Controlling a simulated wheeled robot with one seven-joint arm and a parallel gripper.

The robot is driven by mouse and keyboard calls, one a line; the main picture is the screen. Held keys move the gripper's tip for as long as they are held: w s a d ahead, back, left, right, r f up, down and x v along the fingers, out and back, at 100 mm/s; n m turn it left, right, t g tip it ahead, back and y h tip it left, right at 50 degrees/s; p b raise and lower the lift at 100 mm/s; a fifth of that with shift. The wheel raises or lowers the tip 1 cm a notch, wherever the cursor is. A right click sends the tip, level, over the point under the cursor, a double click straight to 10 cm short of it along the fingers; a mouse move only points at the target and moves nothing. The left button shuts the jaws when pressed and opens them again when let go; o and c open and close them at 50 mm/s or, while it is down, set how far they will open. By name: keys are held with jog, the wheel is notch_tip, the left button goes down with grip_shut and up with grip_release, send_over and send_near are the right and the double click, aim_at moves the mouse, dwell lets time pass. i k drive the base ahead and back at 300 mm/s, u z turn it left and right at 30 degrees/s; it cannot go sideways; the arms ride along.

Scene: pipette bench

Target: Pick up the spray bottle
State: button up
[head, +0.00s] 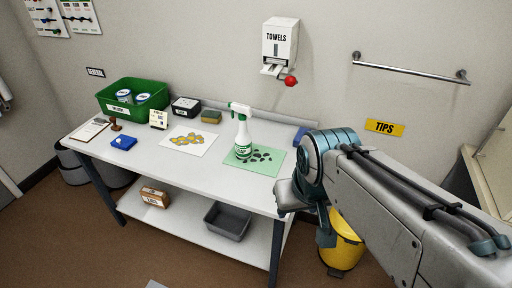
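The spray bottle (243,140) is white with a green label and a green and white trigger head. It stands upright on a green sheet with dark pebble-like marks (270,170), on the right half of the white table (165,160). My arm reaches in from the right, and its bent joint is to the right of the bottle, apart from it in the picture. I cannot make out any gripper fingers, and nothing is seen holding the bottle.
Left of the bottle lie a white sheet with yellow shapes (205,146), a sponge (211,117), a black box (186,107), a green bin (107,102), a blue item (123,143) and a clipboard (90,130). A towel dispenser (279,45) hangs above. A yellow bin (345,250) stands right.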

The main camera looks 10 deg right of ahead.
aim_at(243, 140)
jog(key=u, duration=0.1)
jog(key=k, duration=0.35)
jog(key=z, duration=0.65)
jog(key=i, duration=1.2)
jog(key=u, duration=0.65)
